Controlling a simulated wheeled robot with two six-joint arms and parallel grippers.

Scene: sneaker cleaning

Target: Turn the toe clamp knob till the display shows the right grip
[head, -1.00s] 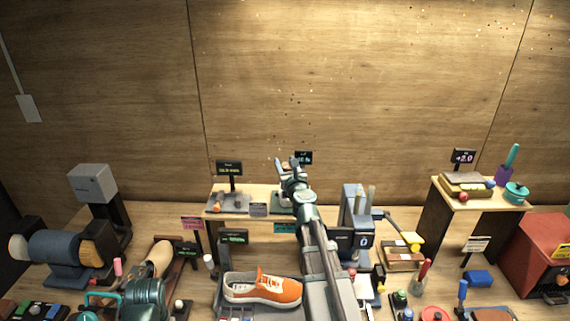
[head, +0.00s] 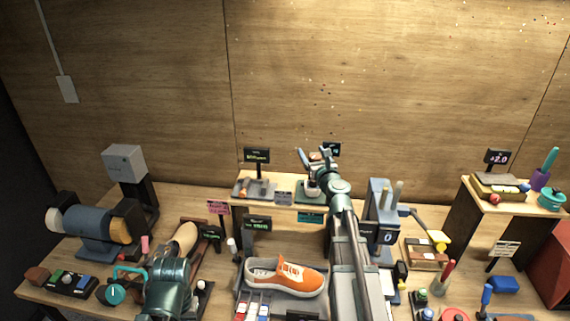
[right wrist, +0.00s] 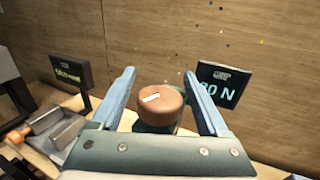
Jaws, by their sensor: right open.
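The orange-brown round knob (right wrist: 160,103) with a white mark shows in the right wrist view, between the fingers of my right gripper (right wrist: 166,98). The fingers stand open with a gap on each side of the knob. The dark display (right wrist: 217,85) behind right reads a number ending in "0 N"; a finger hides its first digit. In the head view my right gripper (head: 316,157) is over the raised shelf, near the display (head: 331,149). My left arm (head: 166,284) shows at lower left; its fingers cannot be made out.
A second display (head: 257,156) with a small grey fixture stands left on the shelf (head: 286,205). An orange sneaker (head: 285,276) lies in front of it. A blue-grey upright device (head: 379,196) stands close to the right of my right arm. The front bench is crowded.

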